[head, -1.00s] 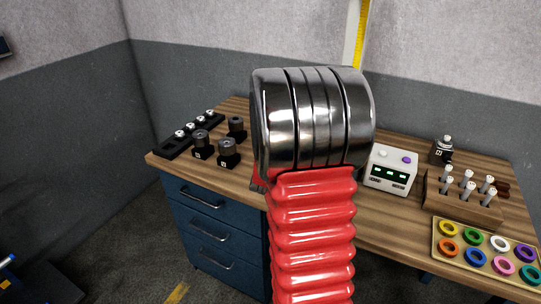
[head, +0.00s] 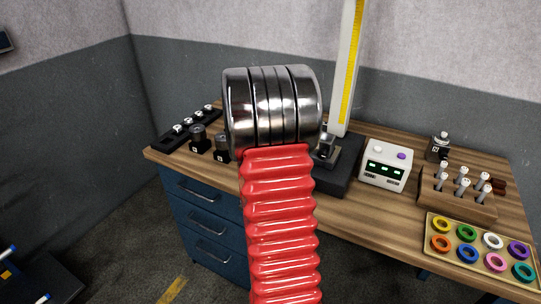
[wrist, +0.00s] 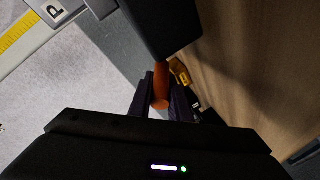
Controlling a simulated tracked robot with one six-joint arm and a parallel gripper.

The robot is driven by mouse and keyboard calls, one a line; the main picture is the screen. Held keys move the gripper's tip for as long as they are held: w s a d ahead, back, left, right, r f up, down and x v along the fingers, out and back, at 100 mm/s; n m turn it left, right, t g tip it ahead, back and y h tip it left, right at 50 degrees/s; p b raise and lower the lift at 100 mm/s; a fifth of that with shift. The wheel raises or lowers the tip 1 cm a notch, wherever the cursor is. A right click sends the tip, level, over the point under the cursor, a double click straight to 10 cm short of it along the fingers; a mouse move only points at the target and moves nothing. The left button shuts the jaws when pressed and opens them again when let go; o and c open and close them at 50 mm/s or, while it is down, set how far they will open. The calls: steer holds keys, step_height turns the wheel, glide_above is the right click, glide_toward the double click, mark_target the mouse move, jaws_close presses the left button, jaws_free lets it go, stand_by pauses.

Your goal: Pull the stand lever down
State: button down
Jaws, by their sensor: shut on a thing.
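The measuring stand shows in the head view as a pale column (head: 345,75) with a yellow scale, rising from a dark base (head: 343,176) on the bench. The column also shows tilted at the upper left of the wrist view (wrist: 48,36). There, the orange lever grip (wrist: 161,82) sits between the dark fingers of my gripper (wrist: 162,103), which is shut on it. A black block (wrist: 160,28) hides the part above the grip. In the head view my arm hides the gripper and the lever.
Right of the stand are a white box with green displays (head: 387,163), a wooden rack of pins (head: 456,203) and a tray of coloured rings (head: 478,262). Dark holders (head: 198,138) and a black strip (head: 170,143) stand at the bench's left. Blue drawers (head: 205,225) are below.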

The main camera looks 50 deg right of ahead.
steer(key=shift+w+a+f, duration=0.15)
steer(key=shift+a, duration=0.1)
steer(key=c, duration=1.9)
jaws_free()
steer(key=shift+o, duration=1.3)
steer(key=shift+d, duration=0.15)
